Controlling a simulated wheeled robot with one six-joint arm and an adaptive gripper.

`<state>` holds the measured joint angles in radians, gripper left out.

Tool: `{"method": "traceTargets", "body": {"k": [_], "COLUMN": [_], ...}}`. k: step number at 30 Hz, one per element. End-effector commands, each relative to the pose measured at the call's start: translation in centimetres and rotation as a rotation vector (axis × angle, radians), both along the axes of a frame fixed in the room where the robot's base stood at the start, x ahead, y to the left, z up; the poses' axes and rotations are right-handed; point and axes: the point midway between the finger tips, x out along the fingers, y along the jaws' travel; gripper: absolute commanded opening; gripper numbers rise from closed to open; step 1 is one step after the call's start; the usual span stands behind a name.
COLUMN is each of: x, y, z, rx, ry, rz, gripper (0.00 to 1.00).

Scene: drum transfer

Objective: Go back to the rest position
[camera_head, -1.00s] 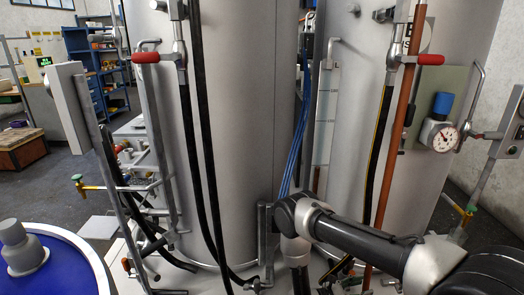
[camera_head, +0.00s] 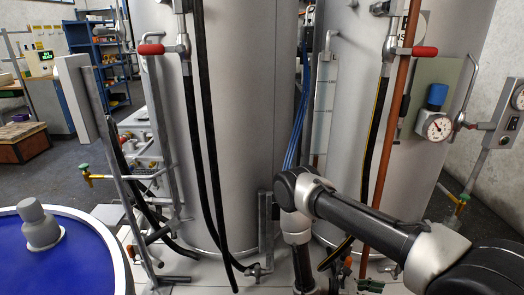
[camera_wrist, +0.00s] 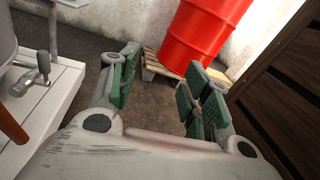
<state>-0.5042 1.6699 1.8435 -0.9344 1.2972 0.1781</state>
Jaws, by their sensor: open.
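My gripper (camera_wrist: 160,95) shows in the wrist view with its two green-padded fingers spread wide apart. It is open and nothing is between the fingers. Beyond the fingers is bare floor, with a red drum (camera_wrist: 203,32) on a wooden pallet (camera_wrist: 165,66) near a wall. In the head view my arm reaches in from the lower right and bends down in front of the two tall grey tanks (camera_head: 245,110).
A blue-topped drum (camera_head: 75,262) with a grey cap (camera_head: 40,226) stands at the lower left. Red-handled valves (camera_head: 151,49), black hoses and a pressure gauge (camera_head: 437,127) are on the tanks. A dark slatted panel (camera_wrist: 285,80) stands close on the right in the wrist view.

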Motion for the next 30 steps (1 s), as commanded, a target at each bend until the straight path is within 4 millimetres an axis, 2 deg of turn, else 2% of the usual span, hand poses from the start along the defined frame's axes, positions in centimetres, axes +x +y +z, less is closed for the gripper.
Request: {"method": "traceTargets", "body": {"k": [8,19,24,30], "x": [0.7,1.1,0.3,-1.5], "y": [2.0,4.9,5.5,5.7], "z": [7.6,23.0,29.5,36.3], "rx": [0.100,0.376,0.520,0.695], "ry": [-0.118,-0.436,-0.601,-0.804], "rz": [-0.226,-0.617,-0.763,-0.907], "gripper": [0.48,0.48,0.48,0.48]}}
